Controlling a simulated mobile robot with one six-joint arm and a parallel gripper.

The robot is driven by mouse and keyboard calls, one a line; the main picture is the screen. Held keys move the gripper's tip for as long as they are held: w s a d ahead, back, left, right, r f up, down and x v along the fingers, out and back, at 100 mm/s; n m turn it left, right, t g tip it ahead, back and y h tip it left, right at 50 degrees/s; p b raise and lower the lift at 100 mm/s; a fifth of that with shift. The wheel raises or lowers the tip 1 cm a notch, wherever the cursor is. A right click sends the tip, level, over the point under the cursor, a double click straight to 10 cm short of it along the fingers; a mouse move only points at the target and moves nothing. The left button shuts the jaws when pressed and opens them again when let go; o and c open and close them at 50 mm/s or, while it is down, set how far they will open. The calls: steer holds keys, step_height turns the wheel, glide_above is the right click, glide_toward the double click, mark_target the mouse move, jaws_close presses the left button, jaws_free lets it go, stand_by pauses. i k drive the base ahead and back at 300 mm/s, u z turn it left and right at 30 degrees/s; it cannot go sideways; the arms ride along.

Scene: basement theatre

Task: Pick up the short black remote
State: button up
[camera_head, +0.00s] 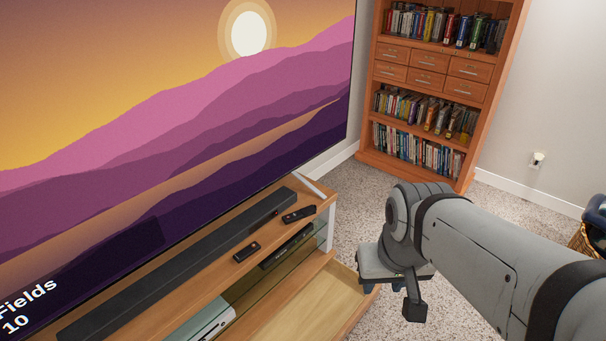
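A short black remote (246,251) lies on the wooden top of the TV stand (177,276), near its front edge and in front of the soundbar. A second, slightly longer black remote (299,214) lies farther back, near the stand's right end. My gripper (393,298) hangs fingers-down over the carpet, to the right of the stand and apart from both remotes. Its two fingers show spaced apart with nothing seen between them, so it looks open and empty. The left finger is mostly hidden behind the gripper body.
A long black soundbar (180,262) runs along the stand below the large TV (190,110). A pulled-out wooden drawer (310,306) juts out below the top, near my gripper. A bookcase (430,90) stands behind. Carpet (362,219) is clear between stand and bookcase.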

mark_target(299, 215)
steer(key=z, duration=2.2)
steer(key=i, duration=2.2)
steer(key=z, duration=4.85)
steer(key=i, duration=0.15)
steer(key=z, duration=3.55)
steer(key=i, duration=0.8)
steer(key=u, duration=0.1)
